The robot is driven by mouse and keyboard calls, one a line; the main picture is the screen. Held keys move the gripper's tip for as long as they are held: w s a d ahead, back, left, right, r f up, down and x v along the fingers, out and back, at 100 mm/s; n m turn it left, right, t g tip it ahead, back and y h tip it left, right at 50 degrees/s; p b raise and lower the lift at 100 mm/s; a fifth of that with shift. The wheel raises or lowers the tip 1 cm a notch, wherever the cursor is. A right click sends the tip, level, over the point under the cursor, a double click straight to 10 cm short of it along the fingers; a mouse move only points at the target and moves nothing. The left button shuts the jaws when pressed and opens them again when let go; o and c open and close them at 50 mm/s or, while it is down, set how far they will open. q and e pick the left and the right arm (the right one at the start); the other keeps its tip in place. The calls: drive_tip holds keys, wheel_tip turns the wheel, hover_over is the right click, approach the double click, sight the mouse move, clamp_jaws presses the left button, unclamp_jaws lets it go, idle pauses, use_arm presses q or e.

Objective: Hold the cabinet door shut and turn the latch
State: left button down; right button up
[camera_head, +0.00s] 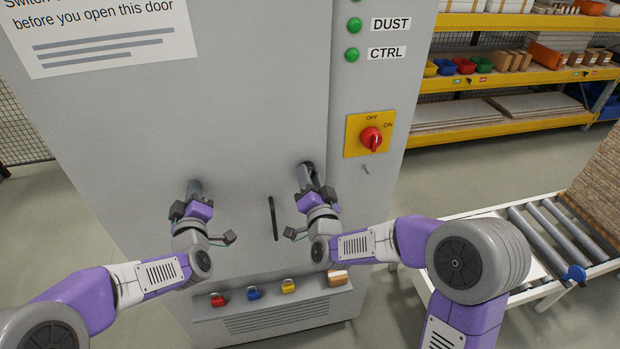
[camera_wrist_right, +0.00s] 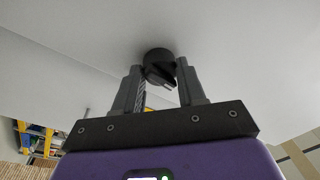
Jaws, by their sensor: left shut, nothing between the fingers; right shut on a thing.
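The grey cabinet door (camera_head: 240,120) appears closed and fills the middle of the head view. My left gripper (camera_head: 194,187) is shut and empty, its fingertips at the door surface left of the handle; whether they touch it I cannot tell. A dark vertical handle (camera_head: 273,218) is on the door between my grippers. My right gripper (camera_head: 307,170) is shut on the black latch knob, which it mostly hides in the head view. In the right wrist view the latch (camera_wrist_right: 158,66) sits between the two fingers (camera_wrist_right: 160,85), against the grey surface.
A red rotary switch (camera_head: 371,138) on a yellow plate and green lamps (camera_head: 352,54) are on the cabinet's right panel. A ledge (camera_head: 270,304) below holds several coloured padlocks. A roller conveyor (camera_head: 540,245) and yellow shelves (camera_head: 500,77) stand at right.

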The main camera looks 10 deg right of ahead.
drive_tip(key=shift+r+n, duration=0.15)
drive_tip(key=shift+n, duration=0.65)
drive_tip(key=o, duration=1.1)
drive_tip(key=shift+c, duration=0.2)
drive_tip(key=s, duration=0.7)
drive_tip(key=shift+s+f, duration=0.3)
drive_tip(key=shift+f, duration=0.15)
use_arm(q)
drive_tip(key=shift+s, duration=0.15)
use_arm(e)
drive_tip(key=shift+f, duration=0.15)
use_arm(q)
drive_tip(key=s+b, duration=0.2)
drive_tip(key=s, duration=0.5)
drive_tip(key=shift+s, duration=0.35)
use_arm(e)
drive_tip(key=shift+f, duration=1.05)
